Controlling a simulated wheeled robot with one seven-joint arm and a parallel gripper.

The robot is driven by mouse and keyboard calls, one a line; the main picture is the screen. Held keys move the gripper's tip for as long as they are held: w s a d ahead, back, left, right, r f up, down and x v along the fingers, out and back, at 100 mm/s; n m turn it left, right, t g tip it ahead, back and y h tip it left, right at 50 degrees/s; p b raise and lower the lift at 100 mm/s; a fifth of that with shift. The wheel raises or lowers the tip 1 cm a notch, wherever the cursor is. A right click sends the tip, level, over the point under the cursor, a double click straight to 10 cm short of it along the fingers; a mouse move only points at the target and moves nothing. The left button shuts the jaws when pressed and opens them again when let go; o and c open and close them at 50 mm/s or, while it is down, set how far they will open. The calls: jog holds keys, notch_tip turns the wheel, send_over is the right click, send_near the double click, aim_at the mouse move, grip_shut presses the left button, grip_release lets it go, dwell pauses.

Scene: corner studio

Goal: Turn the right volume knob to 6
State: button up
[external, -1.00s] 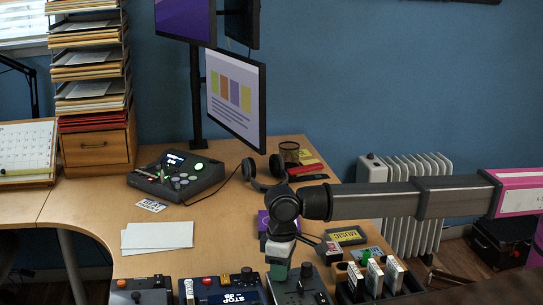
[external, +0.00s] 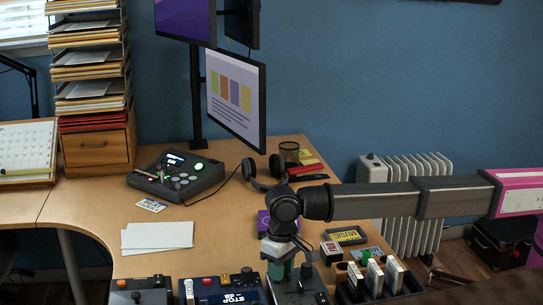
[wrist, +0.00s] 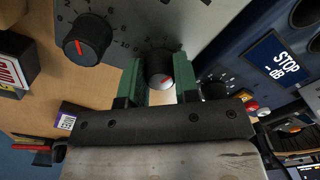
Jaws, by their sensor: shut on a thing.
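A grey panel box (external: 300,298) stands at the front edge of the desk. In the wrist view its face (wrist: 110,12) carries two dark knobs. My gripper (wrist: 160,72), with green fingers, is shut on one black knob (wrist: 160,66), a finger on each side. Its red pointer mark shows on the side towards my gripper; the numbers around it are mostly hidden.
A blue box with a STOP display (wrist: 272,58) sits close beside the panel; it also shows in the external view (external: 238,298). Upright cartridges (external: 374,278) stand on the right. Headphones (external: 262,175) and a MUSIC box (external: 346,236) lie farther back. White sheets (external: 157,236) lie left.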

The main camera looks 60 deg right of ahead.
jog(key=o, duration=0.9)
jog(key=shift+o, duration=0.2)
notch_tip(320, 180, up, 11)
jog(key=shift+d+f, duration=0.1)
jog(key=shift+d, duration=0.05)
